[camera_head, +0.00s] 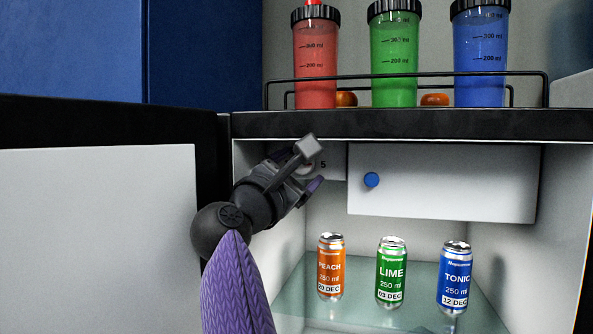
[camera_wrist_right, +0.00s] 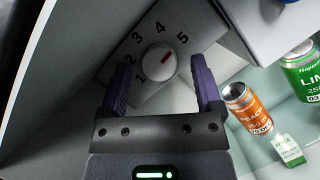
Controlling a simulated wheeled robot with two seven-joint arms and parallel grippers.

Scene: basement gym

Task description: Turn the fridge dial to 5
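My left gripper is out of view.
An orange peach can (camera_head: 331,266), a green lime can (camera_head: 391,273) and a blue tonic can (camera_head: 455,278) stand on the glass shelf (camera_head: 420,318). A white compartment flap (camera_head: 450,190) with a blue knob is right of the dial. The open fridge door (camera_head: 95,230) is left.

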